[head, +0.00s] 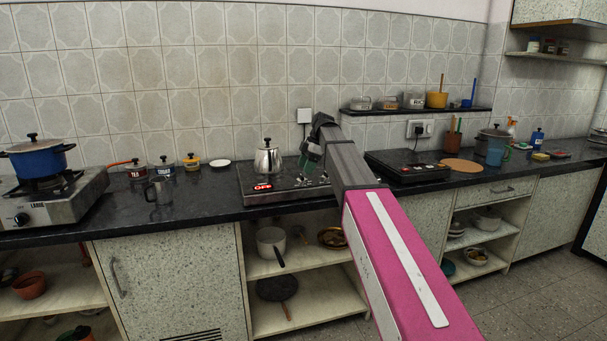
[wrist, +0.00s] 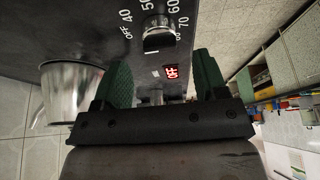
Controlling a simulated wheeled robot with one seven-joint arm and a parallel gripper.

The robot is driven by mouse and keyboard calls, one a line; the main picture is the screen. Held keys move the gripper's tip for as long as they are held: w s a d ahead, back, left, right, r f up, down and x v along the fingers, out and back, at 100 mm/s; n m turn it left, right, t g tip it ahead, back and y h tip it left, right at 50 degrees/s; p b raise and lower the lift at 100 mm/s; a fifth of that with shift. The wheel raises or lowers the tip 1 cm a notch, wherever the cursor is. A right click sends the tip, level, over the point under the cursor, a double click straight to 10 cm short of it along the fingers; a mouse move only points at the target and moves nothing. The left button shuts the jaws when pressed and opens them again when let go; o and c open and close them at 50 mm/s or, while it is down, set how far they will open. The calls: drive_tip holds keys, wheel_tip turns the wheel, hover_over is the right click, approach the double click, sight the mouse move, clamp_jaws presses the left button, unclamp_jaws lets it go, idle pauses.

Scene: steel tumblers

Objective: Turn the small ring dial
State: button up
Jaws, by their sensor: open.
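The black hot plate (head: 290,192) sits on the counter, with a red lit "OFF" display on its front panel. In the wrist view the panel (wrist: 85,22) shows a silver-topped dial (wrist: 157,28) ringed by white numbers, just beyond my fingertips. A smaller knob-like part (wrist: 151,97) shows between my fingers, partly hidden by the gripper body; I cannot tell whether it is the ring dial. My gripper (wrist: 160,80) has green fingers, open and apart, with nothing held. In the head view my gripper (head: 311,158) is over the panel's right part and hides some of it.
A steel kettle (head: 267,160) stands on the hot plate, close left of my gripper. A steel mug (head: 160,191) stands farther left. A second black cooktop (head: 405,170) is to the right. The tiled wall is behind.

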sight(302, 176)
drive_tip(key=shift+x, duration=1.65)
drive_tip(key=c, duration=0.9)
